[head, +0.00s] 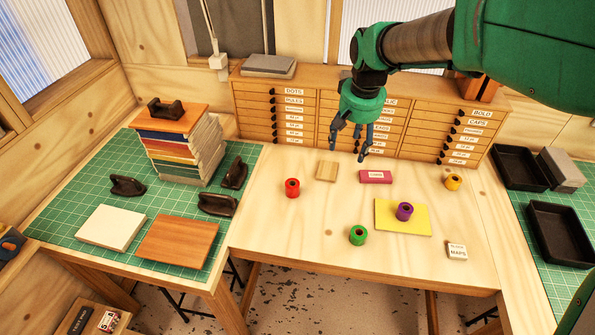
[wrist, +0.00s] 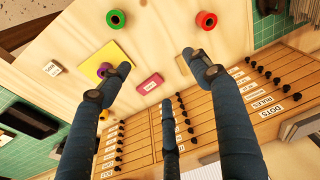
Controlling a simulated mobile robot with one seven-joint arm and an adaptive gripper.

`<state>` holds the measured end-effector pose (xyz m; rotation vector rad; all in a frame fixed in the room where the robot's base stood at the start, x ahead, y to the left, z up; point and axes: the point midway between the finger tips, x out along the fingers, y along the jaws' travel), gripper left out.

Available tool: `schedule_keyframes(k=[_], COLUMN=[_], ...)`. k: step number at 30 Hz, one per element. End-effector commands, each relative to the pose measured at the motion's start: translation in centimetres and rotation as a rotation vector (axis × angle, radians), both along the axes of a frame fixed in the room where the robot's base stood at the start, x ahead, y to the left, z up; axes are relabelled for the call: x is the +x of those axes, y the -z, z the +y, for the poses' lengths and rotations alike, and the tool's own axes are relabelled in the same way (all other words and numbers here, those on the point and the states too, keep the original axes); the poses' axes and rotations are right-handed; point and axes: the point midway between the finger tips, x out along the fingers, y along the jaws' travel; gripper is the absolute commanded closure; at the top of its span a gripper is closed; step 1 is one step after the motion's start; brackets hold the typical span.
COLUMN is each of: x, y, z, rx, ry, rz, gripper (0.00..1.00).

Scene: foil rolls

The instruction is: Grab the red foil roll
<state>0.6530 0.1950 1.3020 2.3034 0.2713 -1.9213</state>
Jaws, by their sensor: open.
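The red foil roll (head: 292,188) stands upright on the wooden table, left of the middle. In the wrist view the red roll (wrist: 206,20) is at the top, just right of centre, beyond the fingertips. My gripper (head: 358,150) hangs above the back of the table, in front of the drawer cabinet, up and to the right of the red roll. In the wrist view its dark fingers (wrist: 157,65) are spread apart with nothing between them. The gripper does not touch the roll.
A green roll (head: 358,235), a purple roll (head: 404,211) on a yellow pad (head: 418,222) and a yellow roll (head: 453,182) stand to the right. A wooden block (head: 327,171) and pink box (head: 375,177) lie near the drawer cabinet (head: 275,104). Table is clear around the red roll.

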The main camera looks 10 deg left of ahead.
Motion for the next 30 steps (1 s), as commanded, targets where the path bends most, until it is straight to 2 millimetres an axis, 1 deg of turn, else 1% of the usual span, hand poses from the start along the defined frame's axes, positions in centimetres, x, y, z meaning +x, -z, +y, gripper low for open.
schedule_keyframes(k=[1,6,11,15,21,24,27,30], x=[1.0,3.7,5.9,7.5,9.0,9.5,9.8,9.9], y=[0.8,3.6,6.7,9.8,14.4,16.1,17.4,18.1], z=[1.1,4.6,8.0,11.0,15.1,16.6,17.6,18.2], rx=[-0.004,-0.014,-0.026,-0.037,-0.052,-0.059,-0.063,-0.065], ry=[-0.009,-0.034,-0.058,-0.080,-0.107,-0.116,-0.123,-0.128], rz=[0.013,0.048,0.080,0.108,0.144,0.156,0.164,0.169], gripper=[0.37,0.37,0.37,0.37,0.37,0.37,0.37,0.37])
